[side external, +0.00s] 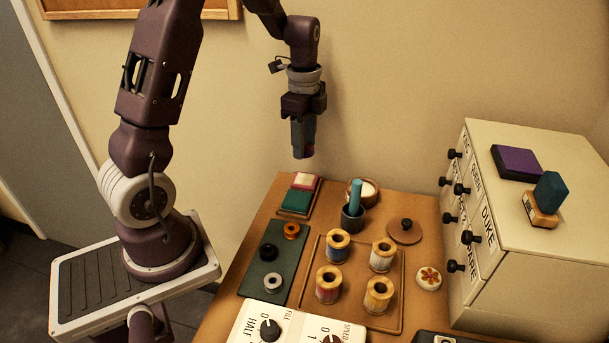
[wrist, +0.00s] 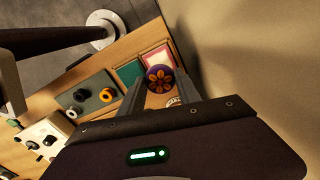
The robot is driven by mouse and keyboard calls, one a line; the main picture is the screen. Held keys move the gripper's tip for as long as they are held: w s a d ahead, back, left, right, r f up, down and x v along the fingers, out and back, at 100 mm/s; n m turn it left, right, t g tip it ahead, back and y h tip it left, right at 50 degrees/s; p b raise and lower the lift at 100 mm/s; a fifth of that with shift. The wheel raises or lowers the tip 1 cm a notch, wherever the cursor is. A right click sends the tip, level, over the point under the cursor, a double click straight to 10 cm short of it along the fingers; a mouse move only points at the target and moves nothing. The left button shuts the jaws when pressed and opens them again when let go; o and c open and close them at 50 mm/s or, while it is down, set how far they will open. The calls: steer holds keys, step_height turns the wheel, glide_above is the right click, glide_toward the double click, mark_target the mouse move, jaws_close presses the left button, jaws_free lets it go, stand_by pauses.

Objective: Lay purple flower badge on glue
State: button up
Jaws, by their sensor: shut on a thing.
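The purple flower badge (wrist: 158,79) is round and purple with an orange flower on its face. My gripper (wrist: 160,88) is shut on it, and the badge sits between the fingertips. In the side external view a purple edge of the badge (side external: 308,154) shows at the tip of my gripper (side external: 303,150), high above the back of the table and apart from everything below. A round pot with pale contents (side external: 369,190) stands at the back of the table, partly hidden by a dark cup; it looks like the glue, but I cannot be sure.
The dark cup (side external: 352,217) holds an upright teal stick. A round knobbed lid (side external: 404,231), a tray of spools (side external: 332,282), a pink and green pad piece (side external: 300,196) and a white flower badge (side external: 429,277) are nearby. The drawer cabinet (side external: 525,225) rises at right.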

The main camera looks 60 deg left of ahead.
mark_target(304, 179)
step_height(304, 179, down, 8)
steer(key=shift+r, duration=0.2)
steer(key=shift+f, duration=0.15)
steer(key=o, duration=1.3)
steer(key=shift+o, duration=0.2)
